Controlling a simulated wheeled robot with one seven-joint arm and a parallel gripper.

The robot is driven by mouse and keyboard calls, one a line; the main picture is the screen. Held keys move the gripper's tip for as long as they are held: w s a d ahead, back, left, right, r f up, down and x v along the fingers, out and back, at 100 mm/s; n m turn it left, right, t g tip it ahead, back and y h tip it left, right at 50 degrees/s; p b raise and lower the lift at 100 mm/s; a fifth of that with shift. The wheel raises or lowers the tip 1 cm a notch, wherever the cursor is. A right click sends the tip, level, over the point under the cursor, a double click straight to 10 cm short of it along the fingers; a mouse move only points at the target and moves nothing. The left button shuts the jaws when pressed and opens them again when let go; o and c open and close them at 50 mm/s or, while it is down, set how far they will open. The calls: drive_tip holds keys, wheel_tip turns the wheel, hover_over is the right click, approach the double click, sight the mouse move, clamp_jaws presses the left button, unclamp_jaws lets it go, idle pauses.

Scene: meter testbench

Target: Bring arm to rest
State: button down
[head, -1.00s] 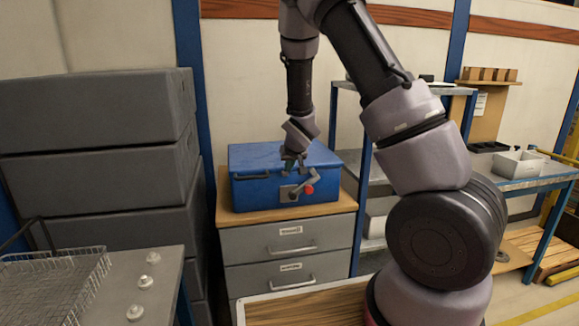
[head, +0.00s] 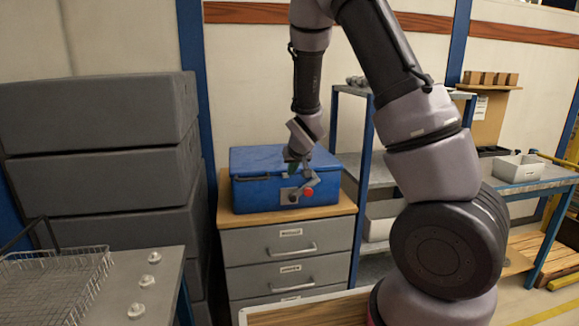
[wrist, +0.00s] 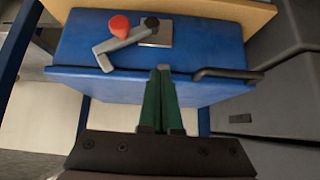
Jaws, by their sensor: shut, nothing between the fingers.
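My arm reaches down from the upper right in the head view. My gripper (head: 295,163) hangs in front of the blue box (head: 258,192), close to its front face. In the wrist view my gripper (wrist: 162,70) shows two green fingers pressed together with nothing between them. The blue box (wrist: 120,80) lies just beyond the fingertips. A grey crank lever with a red knob (wrist: 119,26) is on its face, and a dark handle (wrist: 228,74) sits to one side. Whether the fingers touch the box I cannot tell.
The box stands on a wooden-topped drawer cabinet (head: 290,241). Grey stacked cases (head: 95,115) stand at left, with a wire basket (head: 55,285) on a bench before them. A blue-framed shelf (head: 364,160) and a workbench with a white bin (head: 520,167) are at right.

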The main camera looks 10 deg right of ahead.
drive_tip(key=s+d+r+m+g+y, duration=0.1)
drive_tip(key=s+d+r+m, duration=0.35)
drive_tip(key=s+r, duration=2.05)
drive_tip(key=s, duration=0.6)
drive_tip(key=shift+d+r+y, duration=0.4)
drive_tip(key=shift+w+g, duration=0.2)
drive_tip(key=shift+g, duration=0.1)
